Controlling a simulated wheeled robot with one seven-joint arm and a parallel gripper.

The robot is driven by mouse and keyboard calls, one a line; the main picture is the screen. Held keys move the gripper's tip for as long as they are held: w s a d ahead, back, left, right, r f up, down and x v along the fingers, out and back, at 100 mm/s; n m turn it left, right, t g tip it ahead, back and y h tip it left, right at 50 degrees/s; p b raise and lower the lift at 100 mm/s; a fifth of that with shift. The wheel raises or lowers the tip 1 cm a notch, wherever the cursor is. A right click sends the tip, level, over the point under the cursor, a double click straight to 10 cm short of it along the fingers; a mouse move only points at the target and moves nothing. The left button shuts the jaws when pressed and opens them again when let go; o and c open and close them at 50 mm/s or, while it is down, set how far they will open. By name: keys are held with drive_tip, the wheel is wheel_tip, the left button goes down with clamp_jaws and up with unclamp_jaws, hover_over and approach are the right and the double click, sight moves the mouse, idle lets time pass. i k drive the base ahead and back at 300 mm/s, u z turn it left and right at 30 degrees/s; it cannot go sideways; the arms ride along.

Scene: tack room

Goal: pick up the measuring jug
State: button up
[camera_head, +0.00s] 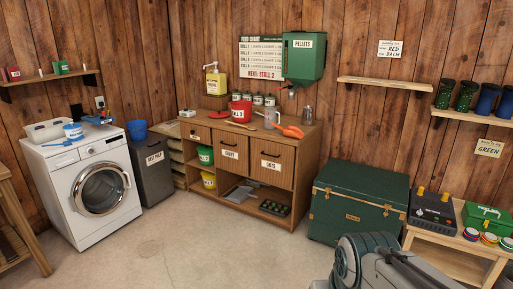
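A grey jug (271,119) that looks like the measuring jug stands upright on the wooden cabinet's top (222,122). It is between a red bucket (241,111) and an orange scoop (289,131), and its markings are too small to read. A part of my own grey and green arm shows at the bottom right, well in front of the cabinet. My gripper does not show.
A metal canister (307,116) stands right of the jug, and a wooden spoon (240,126) lies in front of the bucket. A green pellet dispenser (303,56) hangs above. A green trunk (358,203) stands right of the cabinet. The floor (190,245) before the cabinet is clear.

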sight(270, 113)
drive_tip(key=i, duration=4.55)
drive_tip(key=u, duration=0.05)
